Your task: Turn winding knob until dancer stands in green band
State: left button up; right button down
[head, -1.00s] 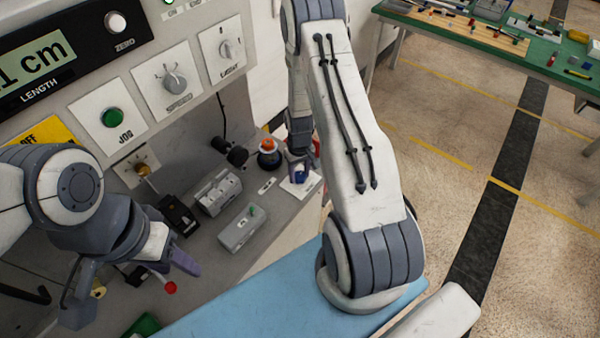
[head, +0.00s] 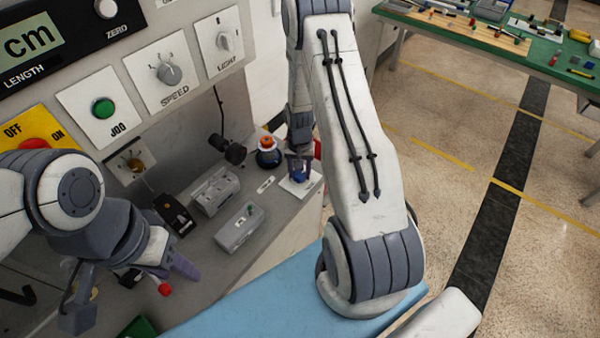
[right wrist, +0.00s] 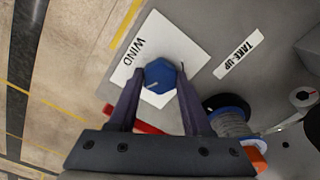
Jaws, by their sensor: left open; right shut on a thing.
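The blue winding knob (right wrist: 160,76) sits on a white plate marked WIND (right wrist: 133,65) in the right wrist view. My right gripper (right wrist: 156,85) is shut around it, one finger on each side. In the head view the knob (head: 300,177) shows small below my right gripper (head: 299,160), at the far end of the grey bench. My left gripper (head: 130,287) is open at the lower left, near a red-tipped part (head: 165,289). I cannot make out the dancer or its green band in either view.
A control panel with a green JOG button (head: 103,107) and SPEED dial (head: 169,74) stands at upper left. Grey blocks (head: 239,228) lie on the bench. In the right wrist view a spool (right wrist: 228,117) stands close to my right gripper, by the TAKE-UP label (right wrist: 238,53).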

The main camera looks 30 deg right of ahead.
aim_at(299, 173)
jog(key=shift+m, duration=0.6)
jog(key=shift+c, duration=1.7)
grip_release()
jog(key=shift+r+b, duration=0.35)
jog(key=shift+r, duration=0.2)
notch_tip(299, 173, up, 9)
jog(key=b, duration=0.1)
jog(key=shift+r+b, duration=0.2)
jog(key=shift+b, duration=0.2)
jog(key=shift+a, duration=0.1)
